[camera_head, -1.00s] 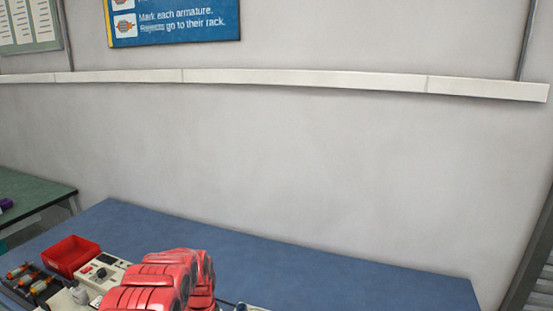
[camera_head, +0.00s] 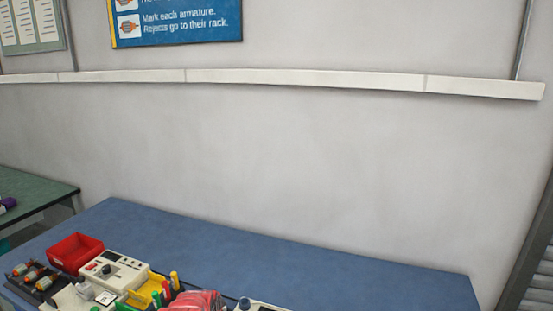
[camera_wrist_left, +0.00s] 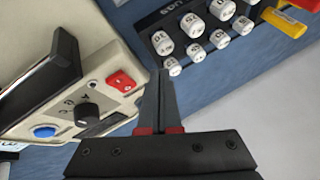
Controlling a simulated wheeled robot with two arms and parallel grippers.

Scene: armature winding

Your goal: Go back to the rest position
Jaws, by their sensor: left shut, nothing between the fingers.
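My left gripper (camera_wrist_left: 167,97) shows in the left wrist view with its dark fingers shut together and nothing between them. It points over the blue bench, beside a beige device with a black knob (camera_wrist_left: 88,114), a red switch and a blue button. It looks clear of these things. My right gripper is not in view.
A black block (camera_wrist_left: 190,25) holds several white labelled pieces.

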